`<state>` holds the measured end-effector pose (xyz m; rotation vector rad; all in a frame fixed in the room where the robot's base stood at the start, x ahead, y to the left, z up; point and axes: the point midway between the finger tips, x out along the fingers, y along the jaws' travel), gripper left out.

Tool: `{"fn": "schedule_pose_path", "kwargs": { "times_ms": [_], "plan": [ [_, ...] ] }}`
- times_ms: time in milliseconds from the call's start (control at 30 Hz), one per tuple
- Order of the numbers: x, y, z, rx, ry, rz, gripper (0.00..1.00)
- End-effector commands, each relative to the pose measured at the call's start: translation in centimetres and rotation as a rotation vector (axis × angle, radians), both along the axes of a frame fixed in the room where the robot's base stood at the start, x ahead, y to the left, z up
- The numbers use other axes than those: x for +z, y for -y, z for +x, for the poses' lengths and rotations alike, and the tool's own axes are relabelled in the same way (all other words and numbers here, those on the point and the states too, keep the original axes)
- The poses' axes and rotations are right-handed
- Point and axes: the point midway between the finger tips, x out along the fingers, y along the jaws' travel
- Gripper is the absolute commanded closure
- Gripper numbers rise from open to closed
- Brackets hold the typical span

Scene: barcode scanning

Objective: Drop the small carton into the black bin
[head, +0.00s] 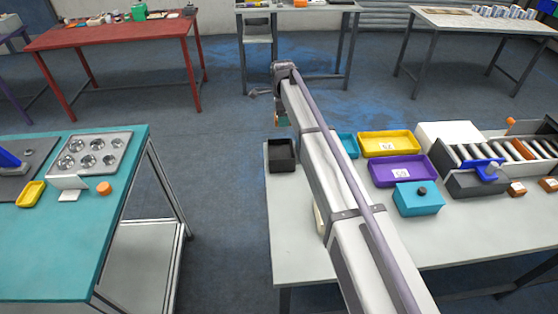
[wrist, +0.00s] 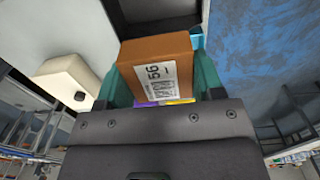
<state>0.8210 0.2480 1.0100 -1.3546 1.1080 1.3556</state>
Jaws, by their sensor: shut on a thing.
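My gripper (wrist: 162,84) is shut on the small brown carton (wrist: 155,62), with a teal finger on each side of it. A white label with a barcode and "56" faces the wrist camera. The black bin (head: 282,165) stands open at the left corner of the white table. In the wrist view the dark bin (wrist: 155,22) shows behind the carton's upper edge, partly hidden by it. The bin's floor is not clear to see.
My arm crosses the white table (head: 300,255) and hides part of it. Yellow (head: 390,142) and purple (head: 402,172) trays and a turquoise box (head: 418,200) stand right of the arm. A cream device (wrist: 65,82) stands left in the wrist view. Floor lies open left of the bin.

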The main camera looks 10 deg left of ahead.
Motion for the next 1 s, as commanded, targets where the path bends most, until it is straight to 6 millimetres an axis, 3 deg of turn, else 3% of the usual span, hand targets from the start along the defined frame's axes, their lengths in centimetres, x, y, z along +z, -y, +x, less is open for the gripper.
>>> {"fn": "schedule_pose_path", "kwargs": {
  "times_ms": [100,267,700,967,1000],
  "plan": [
    [-0.5,1.2,0.4,0.027,0.000,0.000,0.66],
    [-0.8,1.2,0.4,0.029,0.000,0.000,0.66],
    [-6.5,1.1,0.4,0.027,0.000,0.000,0.66],
    [-6.3,1.1,0.4,0.027,0.000,0.000,0.66],
    [-6.3,1.1,0.4,0.027,0.000,0.000,0.38]
  ]
}}
